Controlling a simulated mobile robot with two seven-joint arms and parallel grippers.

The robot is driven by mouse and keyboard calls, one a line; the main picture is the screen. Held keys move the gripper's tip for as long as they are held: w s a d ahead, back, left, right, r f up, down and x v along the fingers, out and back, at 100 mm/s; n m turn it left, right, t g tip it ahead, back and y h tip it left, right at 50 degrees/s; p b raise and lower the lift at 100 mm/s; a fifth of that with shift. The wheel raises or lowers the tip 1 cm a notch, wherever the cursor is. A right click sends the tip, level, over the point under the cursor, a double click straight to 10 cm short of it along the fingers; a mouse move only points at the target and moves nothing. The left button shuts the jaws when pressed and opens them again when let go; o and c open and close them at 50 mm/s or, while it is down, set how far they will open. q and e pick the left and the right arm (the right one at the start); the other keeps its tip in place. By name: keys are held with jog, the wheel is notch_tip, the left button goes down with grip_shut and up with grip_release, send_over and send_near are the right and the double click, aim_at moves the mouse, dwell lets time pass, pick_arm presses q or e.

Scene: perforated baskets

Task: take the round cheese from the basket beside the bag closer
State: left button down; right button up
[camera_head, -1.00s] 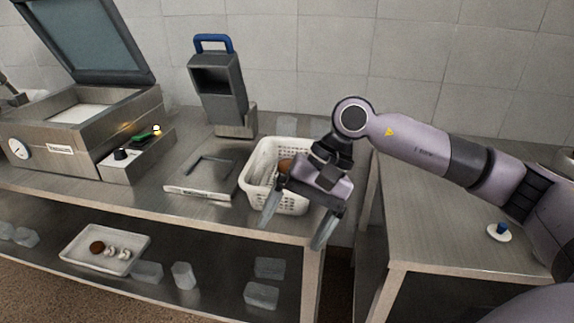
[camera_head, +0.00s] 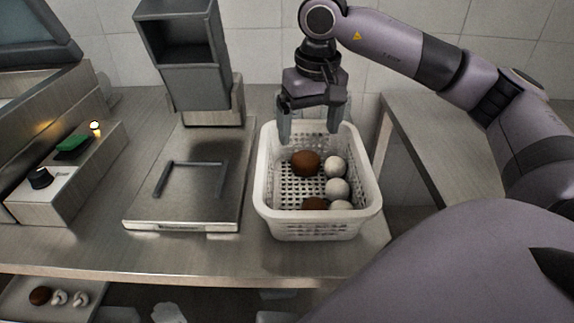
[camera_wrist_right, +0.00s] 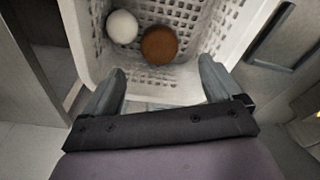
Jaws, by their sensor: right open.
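A white perforated basket (camera_head: 262,195) stands on the steel table. It holds brown round items, one at the back (camera_head: 306,163) and one at the front (camera_head: 315,204), and several white balls (camera_head: 335,166) along its right side. Which of these is the round cheese I cannot tell by look alone. My right gripper (camera_head: 309,134) is open and empty, pointing down over the basket's back part. In the right wrist view, a brown round item (camera_wrist_right: 159,45) and a white ball (camera_wrist_right: 122,26) lie in the basket beyond the open fingers. My left gripper is out of view.
A grey upright device (camera_head: 186,60), perhaps the bag closer, stands behind a flat steel plate (camera_head: 143,212) left of the basket. A control box with a green part (camera_head: 72,143) is farther left. A tray (camera_head: 16,296) sits on the lower shelf. Another counter (camera_head: 430,130) is at right.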

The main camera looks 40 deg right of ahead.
aim_at(306, 157)
jog(key=shift+w+f, duration=0.2)
jog(key=shift+f, duration=0.55)
notch_tip(306, 157, down, 6)
jog(key=shift+w+d+f, duration=0.1)
jog(key=shift+d, duration=0.05)
jog(key=c, duration=1.1)
